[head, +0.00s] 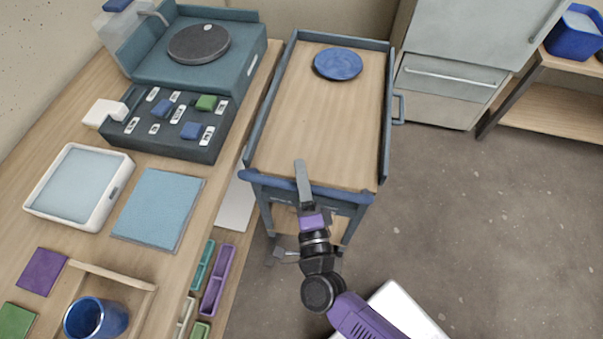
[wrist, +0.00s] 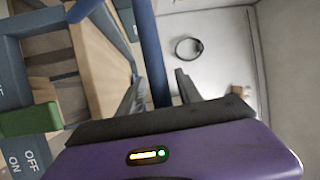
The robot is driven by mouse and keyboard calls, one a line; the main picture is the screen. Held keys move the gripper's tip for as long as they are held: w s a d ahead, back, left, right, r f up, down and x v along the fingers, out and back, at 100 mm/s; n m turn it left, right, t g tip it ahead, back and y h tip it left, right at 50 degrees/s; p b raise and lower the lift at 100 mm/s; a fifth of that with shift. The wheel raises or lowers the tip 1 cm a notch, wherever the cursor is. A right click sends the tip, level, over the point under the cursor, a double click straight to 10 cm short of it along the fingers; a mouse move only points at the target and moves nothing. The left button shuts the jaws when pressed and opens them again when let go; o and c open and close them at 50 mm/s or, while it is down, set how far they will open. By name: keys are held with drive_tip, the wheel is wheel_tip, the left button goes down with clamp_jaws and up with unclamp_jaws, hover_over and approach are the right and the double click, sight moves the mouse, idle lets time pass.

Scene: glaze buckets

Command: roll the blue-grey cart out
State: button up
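The blue-grey cart (head: 259,130) stands beside the workbench, with a bare wooden top and raised side rails. A blue plate (head: 338,64) lies near its far end. The cart's blue handle bar (head: 345,196) runs across its near end. My gripper (head: 301,172) is at this bar, left of its middle. In the wrist view the bar (wrist: 149,50) passes between the fingers of my gripper (wrist: 160,84). The fingers are apart, with a gap between the bar and the right finger. I cannot tell whether the left finger touches the bar.
The workbench (head: 100,262) runs along the cart's left side, with a turntable (head: 199,43), trays and a blue cup (head: 95,318). A grey cabinet (head: 450,80) stands at the back right, beside a wooden shelf (head: 550,115). The floor (head: 475,220) right of the cart is clear.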

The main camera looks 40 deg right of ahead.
drive_tip(key=b+v, duration=0.1)
drive_tip(key=v, duration=0.7)
drive_tip(key=shift+b, duration=0.35)
drive_tip(key=shift+w, duration=0.1)
